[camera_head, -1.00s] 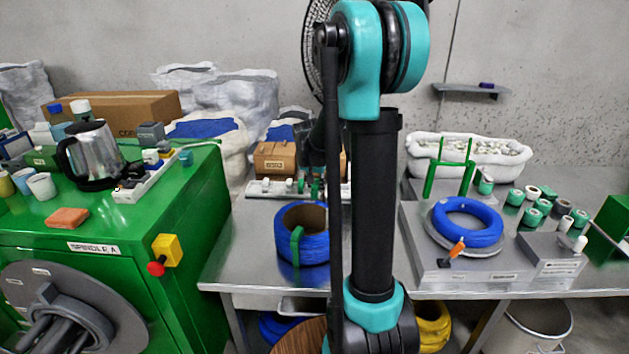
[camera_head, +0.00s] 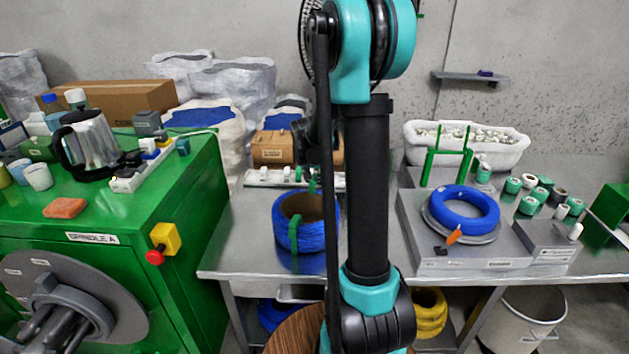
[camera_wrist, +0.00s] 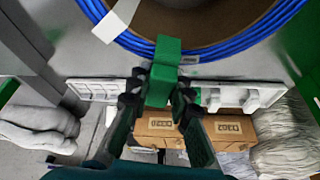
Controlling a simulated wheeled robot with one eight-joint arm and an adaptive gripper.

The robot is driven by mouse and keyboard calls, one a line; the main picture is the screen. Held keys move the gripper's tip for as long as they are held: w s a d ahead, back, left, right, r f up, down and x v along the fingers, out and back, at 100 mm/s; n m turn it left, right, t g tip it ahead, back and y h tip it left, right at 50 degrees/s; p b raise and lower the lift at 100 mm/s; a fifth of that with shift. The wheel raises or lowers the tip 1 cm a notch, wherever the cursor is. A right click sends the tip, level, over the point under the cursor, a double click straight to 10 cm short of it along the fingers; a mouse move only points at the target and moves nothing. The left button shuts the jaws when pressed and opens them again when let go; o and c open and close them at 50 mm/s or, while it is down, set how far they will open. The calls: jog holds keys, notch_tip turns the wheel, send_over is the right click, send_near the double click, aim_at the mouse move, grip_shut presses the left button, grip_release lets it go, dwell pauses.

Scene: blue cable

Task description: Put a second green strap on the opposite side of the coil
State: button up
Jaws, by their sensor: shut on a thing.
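The blue cable coil (camera_head: 318,237) stands on the steel table, left of my arm, which hides its right side. A green strap (camera_head: 293,236) is around its near side. In the wrist view my gripper (camera_wrist: 160,88) is shut on a second green strap (camera_wrist: 162,72), at the rim of the blue coil (camera_wrist: 225,58) on the side facing the cardboard boxes. The strap overlaps the rim in this view; I cannot tell whether it wraps around the cable. In the head view my gripper is mostly hidden behind my arm.
A cardboard box (camera_head: 272,148) and a white rail (camera_head: 262,178) lie behind the coil. Right of my arm are another blue coil (camera_head: 462,212) on a grey plate, a green stand (camera_head: 446,165) and several green-white rolls. The green machine (camera_head: 130,220) stands at left.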

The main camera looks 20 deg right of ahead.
jog(key=shift+f, duration=0.2)
dwell(2.2)
jog(key=shift+f, duration=0.35)
jog(key=shift+f, duration=0.1)
dwell(1.8)
jog(key=shift+r, duration=0.65)
jog(key=shift+f, duration=0.45)
dwell(1.2)
jog(key=o, duration=1)
jog(key=shift+r, duration=0.15)
